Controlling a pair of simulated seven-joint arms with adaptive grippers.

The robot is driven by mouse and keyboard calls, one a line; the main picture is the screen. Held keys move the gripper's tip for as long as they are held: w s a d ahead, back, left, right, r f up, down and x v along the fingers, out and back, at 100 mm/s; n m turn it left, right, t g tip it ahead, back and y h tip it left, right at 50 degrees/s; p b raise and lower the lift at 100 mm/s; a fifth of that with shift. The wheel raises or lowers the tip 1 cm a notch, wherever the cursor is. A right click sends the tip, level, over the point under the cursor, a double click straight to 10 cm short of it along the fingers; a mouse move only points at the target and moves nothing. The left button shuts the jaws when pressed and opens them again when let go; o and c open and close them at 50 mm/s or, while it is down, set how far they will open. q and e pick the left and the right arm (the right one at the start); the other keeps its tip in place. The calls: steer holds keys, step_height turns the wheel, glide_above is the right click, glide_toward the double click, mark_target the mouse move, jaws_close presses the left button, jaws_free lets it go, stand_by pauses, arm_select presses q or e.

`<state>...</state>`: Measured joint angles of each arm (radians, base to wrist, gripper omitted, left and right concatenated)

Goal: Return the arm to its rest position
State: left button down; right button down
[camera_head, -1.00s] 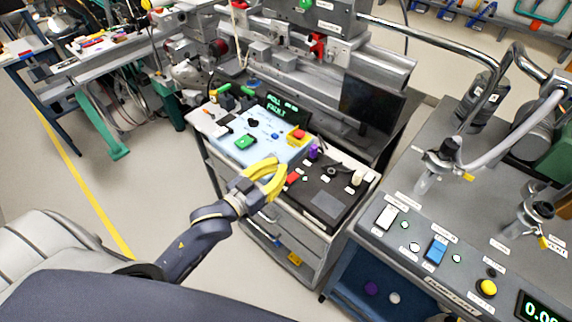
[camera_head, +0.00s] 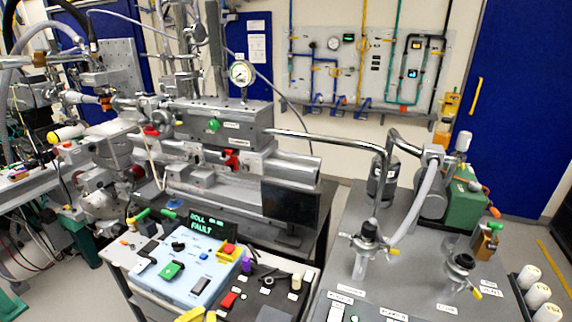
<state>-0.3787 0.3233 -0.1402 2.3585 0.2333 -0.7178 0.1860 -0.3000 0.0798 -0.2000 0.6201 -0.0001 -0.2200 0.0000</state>
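The yellow fingers of my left gripper (camera_head: 201,316) just show at the bottom edge of the head view, in front of the blue-topped control panel (camera_head: 180,287). Most of that gripper and its arm is cut off below the picture, so I cannot tell if its fingers are apart at the tips. No held object shows. My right gripper is not in view.
The panel's display (camera_head: 208,225) reads a fault message. A dark monitor (camera_head: 290,204) stands behind it. A grey bench (camera_head: 400,285) with glass-and-metal fittings and bent pipes fills the right. Beamline hardware (camera_head: 215,125) spans the back. Open floor shows at far right.

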arm_select(q)
steer(key=s+a+f+m+g+y, duration=0.1)
steer(key=s+a+f+g+y, duration=0.35)
steer(key=s, duration=0.35)
steer(key=s+a+f+m+g+y, duration=0.1)
steer(key=s+a+f+g+y, duration=0.3)
steer(key=s, duration=0.4)
steer(key=s+d+f+g+h, duration=0.1)
steer(key=d+f+h, duration=0.1)
steer(key=f, duration=1.4)
steer(key=s+d+f+g+h, duration=0.1)
steer(key=d+f, duration=0.2)
steer(key=f, duration=1.3)
steer(key=s+f+n+g+h, duration=0.2)
steer(key=s+f+n, duration=0.1)
steer(key=s+f, duration=1.8)
steer(key=shift+s+f+g, duration=0.15)
steer(key=shift+s+g, duration=0.2)
steer(key=shift+s, duration=0.45)
